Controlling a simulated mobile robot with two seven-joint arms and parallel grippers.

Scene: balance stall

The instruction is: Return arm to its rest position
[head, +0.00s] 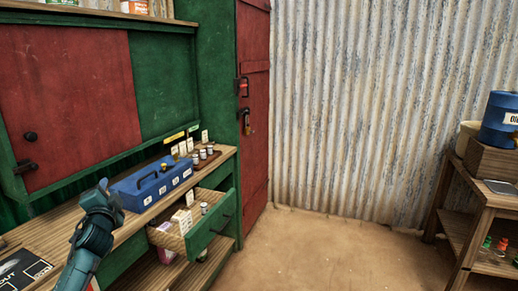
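My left arm comes in from the lower left, and its gripper (104,196) is over the front part of the wooden counter (52,228), at the near end of the blue case. The fingers are small and seen from behind, so I cannot tell whether they are open or shut. No held thing shows at the gripper. My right arm and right gripper are not in view.
A blue case (150,188) with a handle stands on the counter. Below it a green drawer (212,233) is pulled out, holding small boxes. A red door (257,110) has padlocks. A wooden stand (478,200) is at right. The floor between is clear.

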